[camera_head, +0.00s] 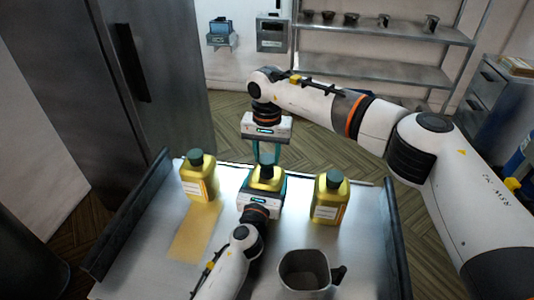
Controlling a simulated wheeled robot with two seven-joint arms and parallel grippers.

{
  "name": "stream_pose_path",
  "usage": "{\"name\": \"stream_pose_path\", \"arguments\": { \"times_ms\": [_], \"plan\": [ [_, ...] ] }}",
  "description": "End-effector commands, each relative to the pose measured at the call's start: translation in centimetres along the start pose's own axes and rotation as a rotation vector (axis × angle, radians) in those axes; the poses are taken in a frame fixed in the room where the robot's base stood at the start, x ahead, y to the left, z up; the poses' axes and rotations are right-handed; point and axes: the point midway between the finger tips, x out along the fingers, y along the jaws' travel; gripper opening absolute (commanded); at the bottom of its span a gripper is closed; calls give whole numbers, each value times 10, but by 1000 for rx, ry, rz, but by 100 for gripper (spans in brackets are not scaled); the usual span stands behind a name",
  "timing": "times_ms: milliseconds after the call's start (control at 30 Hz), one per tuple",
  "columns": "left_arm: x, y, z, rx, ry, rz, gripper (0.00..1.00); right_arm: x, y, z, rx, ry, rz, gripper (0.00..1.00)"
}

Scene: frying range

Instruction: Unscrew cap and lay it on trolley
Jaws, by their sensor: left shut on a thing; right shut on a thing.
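Three yellow bottles stand upright on the metal trolley (140,262). The left bottle (197,183) and the right bottle (328,203) have dark green caps on. The middle bottle (266,184) is between them, with my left gripper (262,192) shut around its body from the front. My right gripper (266,157) comes down from above, its fingers shut at the top of the middle bottle, where the cap is. That cap is mostly hidden by the fingers, so I cannot tell how loose it is.
A grey jug (303,272) with a dark handle stands at the front right of the trolley. A flat yellowish patch (195,232) lies in front of the left bottle. Raised dark rails edge the trolley's sides. Bare trolley top shows at the front left.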

Motion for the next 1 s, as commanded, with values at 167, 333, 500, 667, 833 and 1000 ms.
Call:
{"name": "stream_pose_path", "arguments": {
  "times_ms": [167, 333, 500, 667, 833, 1000],
  "plan": [
    [0, 0, 1, 1, -2, 0, 21, -11, 0, 0, 0, -2, 2, 12],
    [0, 0, 1, 1, -2, 0, 21, -32, 0, 1, 0, -3, 1, 12],
    [0, 0, 1, 1, -2, 0, 21, -40, 0, 0, 0, 0, -1, 12],
    [0, 0, 1, 1, -2, 0, 91, -40, 0, 0, 0, 0, 0, 12],
    [0, 0, 1, 1, -1, 0, 100, -40, 0, 0, 0, 0, 0, 12],
    [-3, 0, 0, 1, -1, 0, 100, -41, 0, 0, 0, 0, 0, 12]
  ]
}}
